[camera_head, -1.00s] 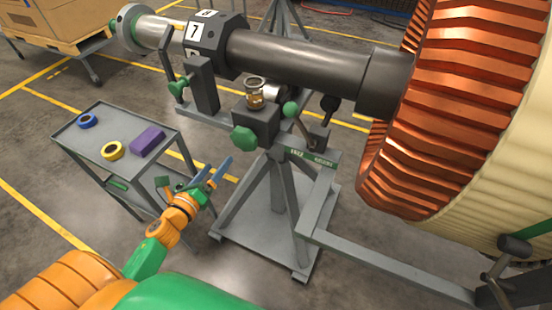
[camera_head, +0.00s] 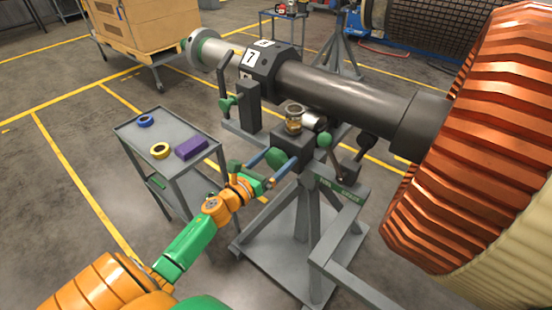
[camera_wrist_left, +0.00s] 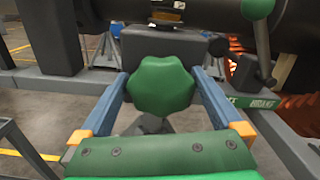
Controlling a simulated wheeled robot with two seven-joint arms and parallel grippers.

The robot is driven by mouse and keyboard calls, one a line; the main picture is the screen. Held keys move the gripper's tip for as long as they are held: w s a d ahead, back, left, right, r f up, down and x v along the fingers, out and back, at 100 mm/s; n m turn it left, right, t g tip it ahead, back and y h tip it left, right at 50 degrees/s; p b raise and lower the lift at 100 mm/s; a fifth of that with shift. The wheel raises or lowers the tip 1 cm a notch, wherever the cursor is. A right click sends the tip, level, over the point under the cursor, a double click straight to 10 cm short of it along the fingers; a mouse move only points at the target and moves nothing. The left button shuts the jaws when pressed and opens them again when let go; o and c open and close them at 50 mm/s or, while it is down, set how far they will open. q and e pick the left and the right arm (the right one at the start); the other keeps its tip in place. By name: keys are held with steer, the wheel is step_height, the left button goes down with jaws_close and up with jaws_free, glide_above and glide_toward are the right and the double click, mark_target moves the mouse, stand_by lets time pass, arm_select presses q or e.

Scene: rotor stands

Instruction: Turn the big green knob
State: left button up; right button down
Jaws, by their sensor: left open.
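The big green knob (camera_head: 276,158) is a lobed knob on the front of a dark grey block (camera_head: 293,143) on the rotor stand. It fills the middle of the left wrist view (camera_wrist_left: 160,88). My left gripper (camera_head: 273,169) is open, its two blue fingers one on each side of the knob. In the left wrist view the fingertips (camera_wrist_left: 160,76) reach alongside the knob with narrow gaps, and I cannot tell whether either touches. My right gripper is not in view.
A smaller green ball knob (camera_head: 324,140) and a glass oil cup (camera_head: 294,119) are close by. The dark shaft (camera_head: 345,95) runs above, to the copper rotor (camera_head: 470,150). A grey cart (camera_head: 130,130) with blue and yellow tape rolls and a purple box stands left.

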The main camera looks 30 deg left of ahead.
arm_select(q)
steer(key=c, duration=1.1)
